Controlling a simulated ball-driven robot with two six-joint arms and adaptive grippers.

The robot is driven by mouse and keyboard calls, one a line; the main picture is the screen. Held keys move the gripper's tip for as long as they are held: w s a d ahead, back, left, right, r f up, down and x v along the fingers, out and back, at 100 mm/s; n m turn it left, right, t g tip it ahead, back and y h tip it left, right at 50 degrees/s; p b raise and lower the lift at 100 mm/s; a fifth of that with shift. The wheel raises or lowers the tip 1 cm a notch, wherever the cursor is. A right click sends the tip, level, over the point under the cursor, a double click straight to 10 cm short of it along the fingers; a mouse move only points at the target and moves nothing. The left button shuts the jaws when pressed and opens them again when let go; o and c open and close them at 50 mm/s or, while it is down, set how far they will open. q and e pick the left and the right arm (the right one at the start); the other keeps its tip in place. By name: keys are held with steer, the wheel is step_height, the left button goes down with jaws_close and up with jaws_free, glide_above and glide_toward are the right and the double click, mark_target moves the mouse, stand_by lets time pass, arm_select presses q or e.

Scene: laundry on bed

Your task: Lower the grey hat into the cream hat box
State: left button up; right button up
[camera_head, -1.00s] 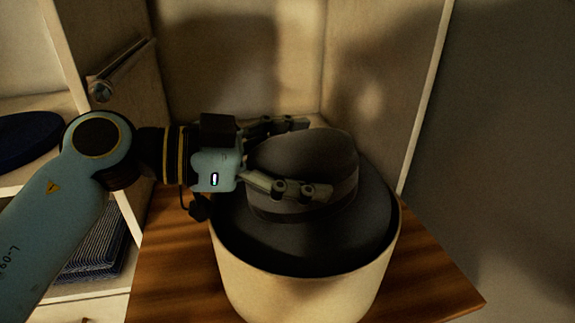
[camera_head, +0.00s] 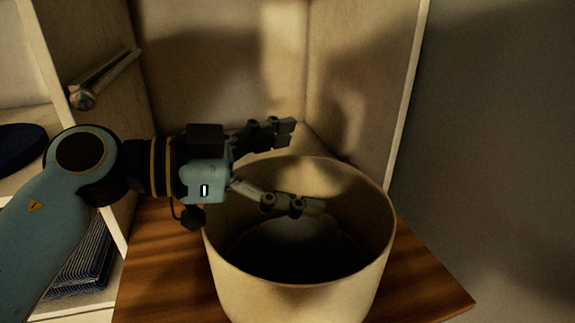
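The cream hat box (camera_head: 300,302) stands open at the top on a wooden surface. The grey hat (camera_head: 292,240) is down inside it, a dark rounded shape low in the shadow; its brim is hard to make out. My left gripper (camera_head: 306,168) comes in from the left over the box's back left rim. Its two fingers are spread apart with nothing between them. The nearer finger is over the box opening, above the hat and apart from it. My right gripper is not in view.
The wooden surface (camera_head: 430,285) is bare to the right of the box. Pale cabinet walls (camera_head: 340,90) stand close behind. At left, shelves hold a dark blue round item (camera_head: 20,146) and striped folded cloth (camera_head: 80,265). A metal rod (camera_head: 105,80) sticks out at upper left.

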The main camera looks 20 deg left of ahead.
mark_target(270, 236)
arm_select(q)
steer(key=f+n, duration=0.1)
steer(key=f, duration=0.3)
steer(key=a+f+g+y, duration=0.1)
steer(key=f, duration=0.3)
steer(key=f+n, duration=0.1)
steer(key=f, duration=0.4)
steer(key=shift+a+f+n+g, duration=0.1)
steer(key=shift+a+n+g, duration=0.2)
steer(key=shift+a, duration=0.05)
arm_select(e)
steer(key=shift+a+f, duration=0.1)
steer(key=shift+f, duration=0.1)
arm_select(q)
steer(key=shift+s+a+r+y, duration=0.2)
steer(key=shift+r+y, duration=0.1)
steer(key=shift+r, duration=0.2)
steer(key=s+a+r+m, duration=0.1)
steer(key=s+a+r, duration=0.2)
steer(key=r, duration=0.4)
steer(key=s+a+r+m+t+h, duration=0.1)
steer(key=s+a+r, duration=0.2)
steer(key=r, duration=0.4)
steer(key=shift+s+a+m+t+h, duration=0.25)
steer(key=shift+a+m+t+h, duration=0.05)
steer(key=shift+a, duration=0.5)
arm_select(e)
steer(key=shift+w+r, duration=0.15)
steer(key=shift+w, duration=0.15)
